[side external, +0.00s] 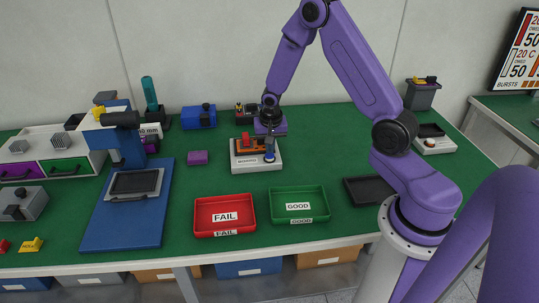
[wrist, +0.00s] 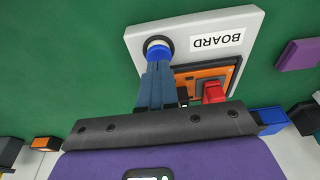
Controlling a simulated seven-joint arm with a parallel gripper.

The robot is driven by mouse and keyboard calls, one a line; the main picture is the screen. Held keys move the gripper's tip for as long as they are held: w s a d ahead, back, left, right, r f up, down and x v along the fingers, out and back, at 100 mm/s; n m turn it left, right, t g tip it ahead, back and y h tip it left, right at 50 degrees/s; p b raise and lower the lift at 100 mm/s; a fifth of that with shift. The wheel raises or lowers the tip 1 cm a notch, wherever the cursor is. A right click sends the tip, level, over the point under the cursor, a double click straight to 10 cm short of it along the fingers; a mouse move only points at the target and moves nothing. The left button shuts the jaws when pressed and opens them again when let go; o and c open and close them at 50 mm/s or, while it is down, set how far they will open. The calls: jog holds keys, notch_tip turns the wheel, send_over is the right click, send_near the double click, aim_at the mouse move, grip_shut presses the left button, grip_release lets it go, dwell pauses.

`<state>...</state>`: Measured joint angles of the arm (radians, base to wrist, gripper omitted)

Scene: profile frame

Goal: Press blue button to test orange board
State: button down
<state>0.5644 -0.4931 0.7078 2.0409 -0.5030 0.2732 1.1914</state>
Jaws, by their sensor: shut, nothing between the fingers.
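The orange board (side external: 246,146) sits in a white test station labelled BOARD (side external: 256,167), on the green table near the middle. In the wrist view the orange board (wrist: 204,74) lies right of my fingers, with a red part (wrist: 213,92) on it. The blue button (side external: 269,158) is at the station's right side; in the wrist view it is a round blue ring with a pale top (wrist: 158,46). My gripper (side external: 270,150) is shut and empty, its fingertips (wrist: 158,67) right at the button. I cannot tell whether they touch it.
A red FAIL tray (side external: 205,216) and a green GOOD tray (side external: 283,205) stand in front of the station. A purple block (side external: 197,157) lies to its left, and a blue box (side external: 198,118) stands behind left. A dark tray (side external: 368,190) is at right.

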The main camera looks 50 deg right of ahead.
jog(key=shift+f, duration=0.65)
dwell(0.5)
jog(key=shift+r, duration=3.5)
